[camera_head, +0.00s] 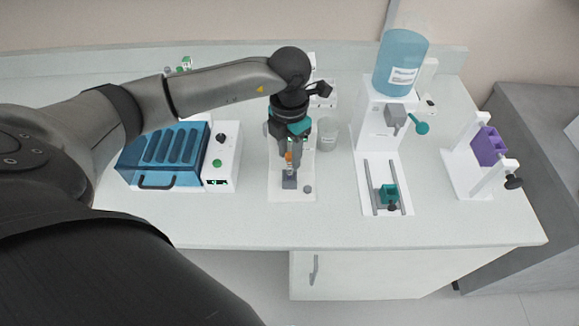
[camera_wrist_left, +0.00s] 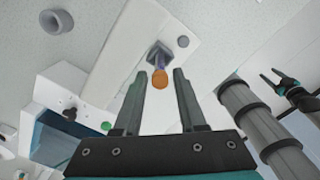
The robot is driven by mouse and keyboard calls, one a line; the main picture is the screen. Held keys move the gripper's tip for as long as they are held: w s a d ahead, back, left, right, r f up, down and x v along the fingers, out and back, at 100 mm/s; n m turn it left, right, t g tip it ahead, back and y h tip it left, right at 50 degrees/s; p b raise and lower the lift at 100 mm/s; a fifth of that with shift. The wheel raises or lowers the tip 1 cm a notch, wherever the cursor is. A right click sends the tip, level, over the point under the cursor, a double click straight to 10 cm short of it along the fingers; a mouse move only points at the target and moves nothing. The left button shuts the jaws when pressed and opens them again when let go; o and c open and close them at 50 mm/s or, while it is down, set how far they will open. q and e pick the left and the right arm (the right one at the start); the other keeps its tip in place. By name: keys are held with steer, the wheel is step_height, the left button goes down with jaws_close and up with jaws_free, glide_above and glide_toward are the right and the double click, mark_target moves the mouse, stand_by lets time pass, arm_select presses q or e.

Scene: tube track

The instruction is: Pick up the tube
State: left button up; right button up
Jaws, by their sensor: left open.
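The tube shows as a rounded orange end (camera_wrist_left: 160,79) at a small grey block (camera_wrist_left: 158,55) on a white base plate in the left wrist view. In the head view the orange part (camera_head: 289,157) is partly hidden by my left gripper (camera_head: 290,166), above the grey block (camera_head: 289,181). My left gripper (camera_wrist_left: 161,72) is open, pointing down. Its fingers appear on either side of the orange end, with visible gaps. A small dark and teal gripper, apparently my right one (camera_wrist_left: 272,77), shows at the right of the wrist view, too small to judge.
A blue-lidded box (camera_head: 165,150) with a white control unit (camera_head: 222,160) stands left. A dispenser with a blue bottle (camera_head: 401,62) and a purple-block stand (camera_head: 488,147) stand further right. The front counter strip is clear.

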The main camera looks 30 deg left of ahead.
mark_target(289, 164)
arm_select(q)
steer(key=shift+f, duration=2)
jaws_close()
